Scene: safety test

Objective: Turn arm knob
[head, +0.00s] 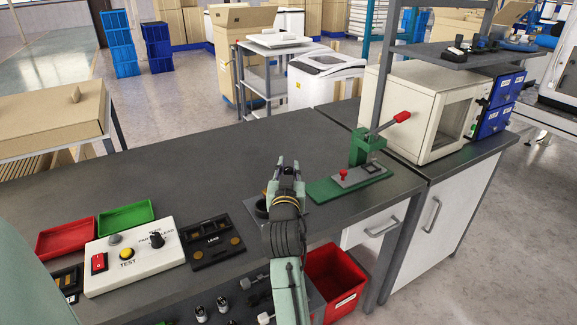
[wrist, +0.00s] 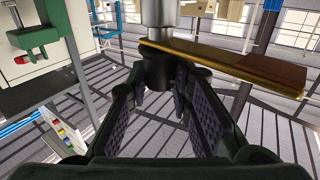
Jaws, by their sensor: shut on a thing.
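A white control box (head: 134,257) lies at the front left of the bench in the head view. It carries a black knob (head: 157,240), a yellow TEST button (head: 127,254) and a red switch (head: 99,263). My gripper (head: 285,172) is well to the right of this box, over the middle of the bench. In the wrist view my gripper (wrist: 165,105) has its jaws around a dark round part (wrist: 157,72). A grey metal cylinder (wrist: 158,13) and a flat brass-brown bar (wrist: 235,65) show beyond that part. Whether they are joined to it I cannot tell.
A green press (head: 362,150) with a red-tipped lever stands right of my gripper. Red (head: 66,238) and green (head: 125,217) trays and a black panel (head: 209,240) lie near the control box. A white oven (head: 415,110) stands at the right. The bench's far middle is clear.

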